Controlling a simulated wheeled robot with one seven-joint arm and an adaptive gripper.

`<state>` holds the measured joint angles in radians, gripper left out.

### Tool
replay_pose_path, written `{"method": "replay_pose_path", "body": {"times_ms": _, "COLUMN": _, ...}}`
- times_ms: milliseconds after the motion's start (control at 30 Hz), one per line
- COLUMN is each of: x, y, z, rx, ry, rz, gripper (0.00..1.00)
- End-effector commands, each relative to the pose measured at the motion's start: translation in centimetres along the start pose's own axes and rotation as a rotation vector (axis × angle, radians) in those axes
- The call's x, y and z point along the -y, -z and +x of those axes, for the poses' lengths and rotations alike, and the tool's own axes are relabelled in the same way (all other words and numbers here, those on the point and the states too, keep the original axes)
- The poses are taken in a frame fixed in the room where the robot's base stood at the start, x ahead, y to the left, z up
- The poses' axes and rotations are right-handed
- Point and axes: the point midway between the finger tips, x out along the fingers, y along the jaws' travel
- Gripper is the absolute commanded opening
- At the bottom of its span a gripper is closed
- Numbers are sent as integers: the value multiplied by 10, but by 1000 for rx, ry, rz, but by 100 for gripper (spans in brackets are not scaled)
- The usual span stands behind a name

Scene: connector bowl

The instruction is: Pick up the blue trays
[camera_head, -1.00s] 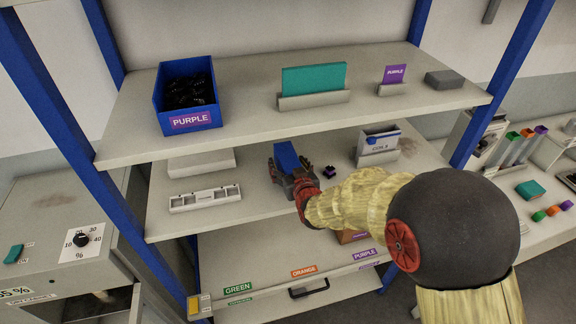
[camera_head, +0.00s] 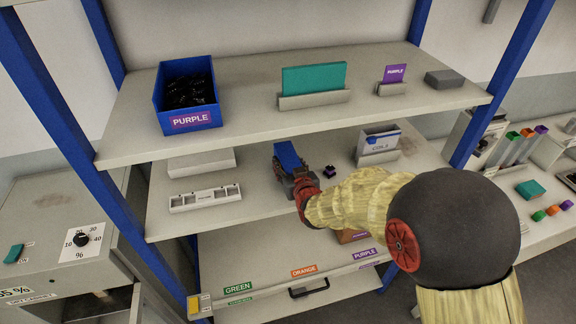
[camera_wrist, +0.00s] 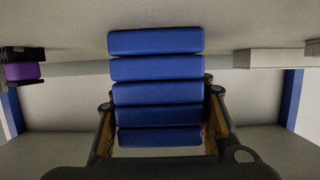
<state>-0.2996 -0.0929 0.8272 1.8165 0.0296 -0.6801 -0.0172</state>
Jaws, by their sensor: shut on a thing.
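The blue trays (camera_wrist: 155,67) fill the middle of the wrist view as a stack of several blue bars, between the two fingers of my gripper (camera_wrist: 160,132). In the head view the blue trays (camera_head: 288,155) show as a tilted blue block on the middle shelf. My gripper (camera_head: 293,172) is around them and shut on them, with its fingers at their left and right sides. The underside of the stack and whether it touches the shelf cannot be told.
A small black and purple piece (camera_head: 329,171) lies just right of my gripper. A white slotted holder (camera_head: 205,198) stands to the left, and a grey card holder (camera_head: 378,150) to the right. The upper shelf (camera_head: 245,125) with a blue PURPLE bin (camera_head: 188,121) overhangs behind.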

Motion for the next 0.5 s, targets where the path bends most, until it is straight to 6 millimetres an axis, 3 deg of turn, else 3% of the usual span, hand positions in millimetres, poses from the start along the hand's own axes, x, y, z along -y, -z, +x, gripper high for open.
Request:
{"method": "replay_pose_path", "body": {"times_ms": 200, "x": 0, "y": 1, "z": 0, "rx": -3, "ry": 0, "rz": 0, "gripper": 10}}
{"method": "replay_pose_path", "body": {"times_ms": 500, "x": 0, "y": 4, "z": -1, "rx": -4, "ry": 0, "rz": 0, "gripper": 10}}
